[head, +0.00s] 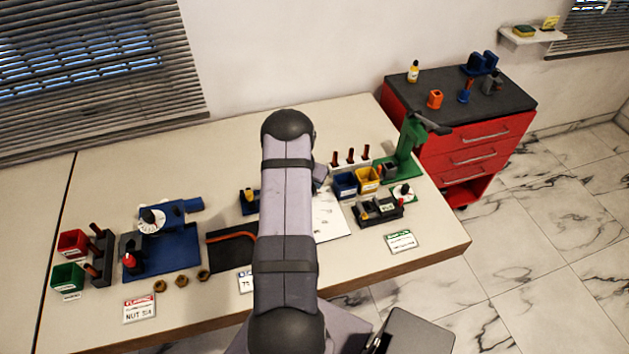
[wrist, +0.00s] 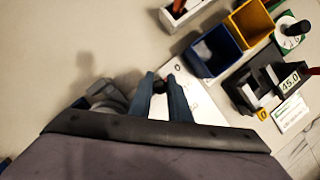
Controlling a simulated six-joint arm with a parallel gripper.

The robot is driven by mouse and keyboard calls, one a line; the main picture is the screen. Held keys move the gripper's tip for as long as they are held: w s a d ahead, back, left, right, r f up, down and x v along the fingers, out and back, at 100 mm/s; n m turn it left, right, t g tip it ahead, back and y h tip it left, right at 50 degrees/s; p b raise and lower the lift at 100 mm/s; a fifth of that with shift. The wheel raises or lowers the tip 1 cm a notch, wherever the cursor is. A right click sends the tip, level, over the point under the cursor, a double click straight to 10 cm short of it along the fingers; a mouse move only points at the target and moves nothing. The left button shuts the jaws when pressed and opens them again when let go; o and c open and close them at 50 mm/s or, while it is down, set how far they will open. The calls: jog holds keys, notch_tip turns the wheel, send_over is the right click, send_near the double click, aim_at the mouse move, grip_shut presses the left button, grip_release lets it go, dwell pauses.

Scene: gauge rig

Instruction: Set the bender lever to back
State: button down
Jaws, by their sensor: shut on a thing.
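In the wrist view my gripper (wrist: 160,82) has its two blue-grey fingers closed around a small dark knob (wrist: 159,87), which appears to be the end of the bender lever. The rest of the lever and its pivot are hidden by the fingers and the wrist. A grey rounded part (wrist: 106,96) shows just left of the fingers; I cannot tell whether it belongs to the bender. In the head view my arm covers the middle of the bench, hiding the bender and most of my gripper, so the lever's setting cannot be read.
A white sheet (head: 328,222) lies right of my arm. Blue (head: 345,185) and yellow (head: 368,180) bins, a green press (head: 405,150) and a black fixture (head: 378,211) stand beyond it. Left are a black mat (head: 222,256) with an orange bent rod and a blue gauge rig (head: 182,245).

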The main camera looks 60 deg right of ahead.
jog(key=shift+w+d+r, duration=0.15)
jog(key=shift+w+d, duration=0.05)
dwell(0.3)
jog(key=c, duration=1.6)
grip_release()
jog(key=shift+c, duration=0.2)
jog(key=shift+a, duration=0.1)
jog(key=b+v, duration=0.1)
jog(key=v, duration=0.6)
jog(key=shift+b, duration=0.4)
